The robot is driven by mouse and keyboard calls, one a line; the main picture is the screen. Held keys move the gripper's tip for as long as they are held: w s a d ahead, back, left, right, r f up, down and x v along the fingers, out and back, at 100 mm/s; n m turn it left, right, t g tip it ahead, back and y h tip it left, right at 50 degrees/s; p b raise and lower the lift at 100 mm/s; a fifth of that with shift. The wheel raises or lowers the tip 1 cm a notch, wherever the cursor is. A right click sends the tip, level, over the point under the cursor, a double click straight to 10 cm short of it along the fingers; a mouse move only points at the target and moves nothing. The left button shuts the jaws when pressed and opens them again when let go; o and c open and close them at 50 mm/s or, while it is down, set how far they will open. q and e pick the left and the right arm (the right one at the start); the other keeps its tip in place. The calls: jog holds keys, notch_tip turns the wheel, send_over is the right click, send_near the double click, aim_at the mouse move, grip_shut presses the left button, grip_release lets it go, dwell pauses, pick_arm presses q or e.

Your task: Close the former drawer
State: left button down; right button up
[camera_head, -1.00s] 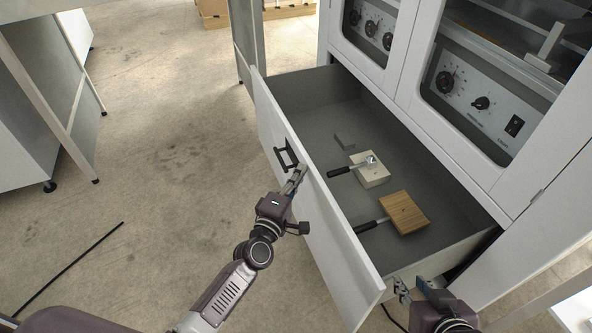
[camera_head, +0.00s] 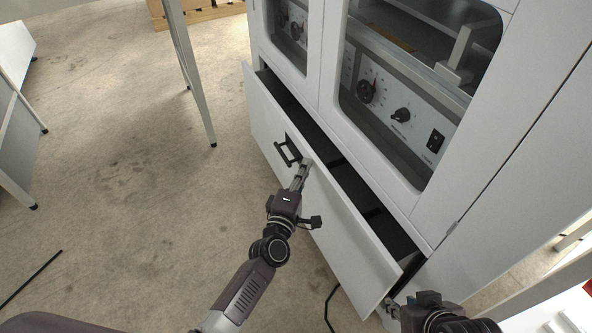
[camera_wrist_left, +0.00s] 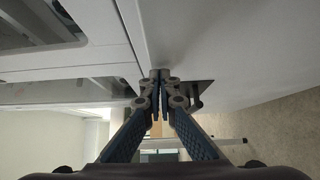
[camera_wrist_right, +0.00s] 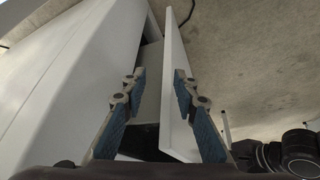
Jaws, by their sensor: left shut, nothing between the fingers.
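The former drawer (camera_head: 330,205) is a white drawer low in the machine, partly open with a narrow dark gap along its top. Its black handle (camera_head: 287,151) is on the front panel. My left gripper (camera_head: 304,166) is shut and empty, its fingertips at the front panel just right of the handle; the left wrist view shows the closed fingertips (camera_wrist_left: 160,78) against the white panel. My right gripper (camera_head: 388,303) is by the panel's near right end. In the right wrist view its fingers (camera_wrist_right: 157,74) are apart, with the panel edge (camera_wrist_right: 174,90) between them, touching neither visibly.
The white machine body (camera_head: 480,130) with dials and windows rises behind the drawer. A table leg (camera_head: 190,75) stands at the upper left, and a wooden pallet (camera_head: 195,12) is at the back. The concrete floor (camera_head: 130,150) left of the drawer is clear. A black cable (camera_head: 330,308) lies near the drawer's front.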

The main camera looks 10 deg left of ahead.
aim_at(316, 165)
pick_arm(q)
jog(key=shift+w+d, duration=0.7)
jog(key=shift+d, duration=0.25)
jog(key=shift+w+d, duration=0.4)
jog(key=shift+d, duration=0.15)
pick_arm(e)
jog(key=w, duration=0.1)
jog(key=w+r+t, duration=0.1)
jog(key=shift+w, duration=0.3)
jog(key=shift+s+f, duration=0.1)
